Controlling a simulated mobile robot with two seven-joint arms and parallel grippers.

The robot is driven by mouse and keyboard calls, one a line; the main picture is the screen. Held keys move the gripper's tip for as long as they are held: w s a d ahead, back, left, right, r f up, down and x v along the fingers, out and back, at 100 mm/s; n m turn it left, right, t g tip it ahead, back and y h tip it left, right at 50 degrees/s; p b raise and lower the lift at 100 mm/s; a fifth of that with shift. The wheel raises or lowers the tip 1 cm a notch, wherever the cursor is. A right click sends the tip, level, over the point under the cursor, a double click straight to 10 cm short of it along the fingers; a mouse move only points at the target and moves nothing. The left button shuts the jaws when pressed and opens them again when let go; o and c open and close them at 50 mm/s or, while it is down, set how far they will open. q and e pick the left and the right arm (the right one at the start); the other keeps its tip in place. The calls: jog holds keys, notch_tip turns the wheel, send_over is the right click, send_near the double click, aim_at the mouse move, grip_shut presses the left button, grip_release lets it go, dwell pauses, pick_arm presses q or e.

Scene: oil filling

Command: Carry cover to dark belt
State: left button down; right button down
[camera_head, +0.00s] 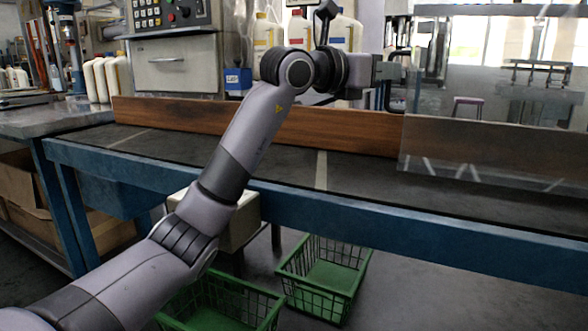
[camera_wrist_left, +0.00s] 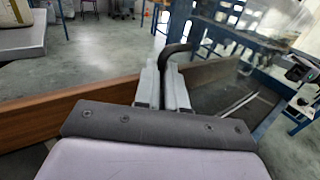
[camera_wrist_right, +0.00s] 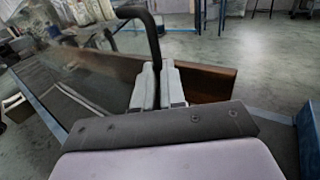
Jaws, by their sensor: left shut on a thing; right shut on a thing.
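The cover (camera_head: 490,148) is a clear panel at the right of the head view, in front of the wooden board and over the dark belt (camera_head: 365,178). I cannot tell whether its lower edge touches the belt. My left gripper (camera_head: 390,72) is at the cover's left end. In the left wrist view, its pale fingers (camera_wrist_left: 163,88) are shut on a dark curved handle (camera_wrist_left: 172,52). My right gripper (camera_wrist_right: 158,88) is outside the head view. In the right wrist view, it is shut on a similar dark bent handle (camera_wrist_right: 152,30).
A long wooden board (camera_head: 330,132) runs along the belt's back edge. The blue bench frame (camera_head: 420,230) borders its front. Green baskets (camera_head: 325,275) stand on the floor below. Oil jugs (camera_head: 345,30) and a control box (camera_head: 170,14) are behind. The belt's left stretch is clear.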

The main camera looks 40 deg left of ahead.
pick_arm(q)
jog(key=shift+f, duration=0.25)
pick_arm(e)
jog(key=shift+f, duration=0.25)
pick_arm(q)
jog(key=c, duration=1.2)
grip_release()
pick_arm(e)
jog(key=c, duration=1.2)
grip_release()
pick_arm(q)
jog(key=o, duration=0.7)
jog(key=shift+c, duration=0.2)
jog(key=shift+o, duration=0.6)
jog(key=shift+d, duration=0.1)
pick_arm(e)
jog(key=shift+a, duration=0.1)
pick_arm(q)
jog(key=shift+s, duration=0.1)
